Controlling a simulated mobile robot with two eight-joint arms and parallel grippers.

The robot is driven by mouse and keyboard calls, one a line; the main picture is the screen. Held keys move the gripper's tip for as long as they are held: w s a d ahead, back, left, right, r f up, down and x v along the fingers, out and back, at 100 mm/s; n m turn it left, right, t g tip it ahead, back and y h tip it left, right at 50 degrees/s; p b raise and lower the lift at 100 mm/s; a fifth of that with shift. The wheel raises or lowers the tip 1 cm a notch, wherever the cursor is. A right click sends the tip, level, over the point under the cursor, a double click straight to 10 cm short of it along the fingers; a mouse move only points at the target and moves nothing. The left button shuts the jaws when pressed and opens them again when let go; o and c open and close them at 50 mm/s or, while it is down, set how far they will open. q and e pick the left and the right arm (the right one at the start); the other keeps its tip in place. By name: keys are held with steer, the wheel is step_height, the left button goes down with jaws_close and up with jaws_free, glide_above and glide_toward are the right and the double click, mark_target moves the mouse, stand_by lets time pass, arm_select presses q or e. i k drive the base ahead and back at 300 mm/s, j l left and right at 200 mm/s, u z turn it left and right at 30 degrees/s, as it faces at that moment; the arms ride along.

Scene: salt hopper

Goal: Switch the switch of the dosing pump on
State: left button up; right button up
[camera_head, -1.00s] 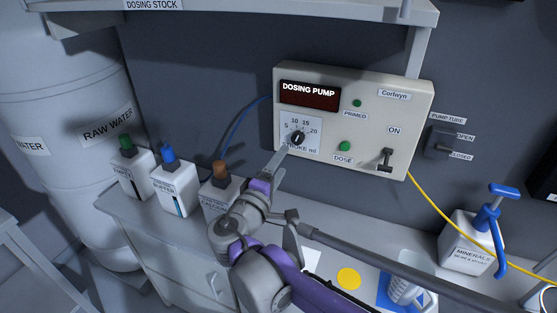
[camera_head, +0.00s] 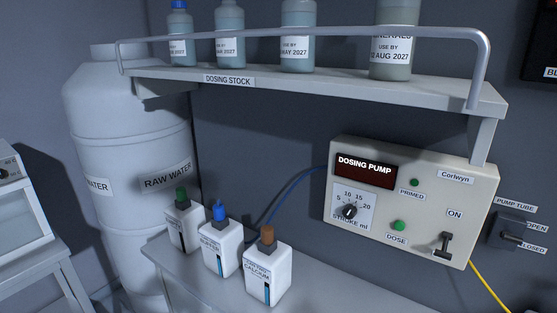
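The dosing pump (camera_head: 318,215) is a cream box on the wall at the right of the head view, below the shelf. Its face has a dark red display, a stroke dial (camera_head: 349,211), a green DOSE button (camera_head: 398,225) and a green PRIMED light (camera_head: 414,182). The switch (camera_head: 446,243) is a dark lever at the lower right of the face, under the ON label (camera_head: 455,213). Its lever appears to point down, away from the label. Neither gripper shows in the head view now.
A shelf (camera_head: 300,77) with several bottles overhangs the pump. Three capped white bottles (camera_head: 267,272) stand on the counter (camera_head: 340,297) at lower middle. A raw water tank (camera_head: 115,130) stands left. The pump tube valve (camera_head: 512,233) is at the right, and a yellow tube (camera_head: 491,290) runs below the pump.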

mark_target(443, 255)
steer(key=z, duration=1.25)
steer(key=l+z, duration=0.2)
steer(key=l, duration=0.25)
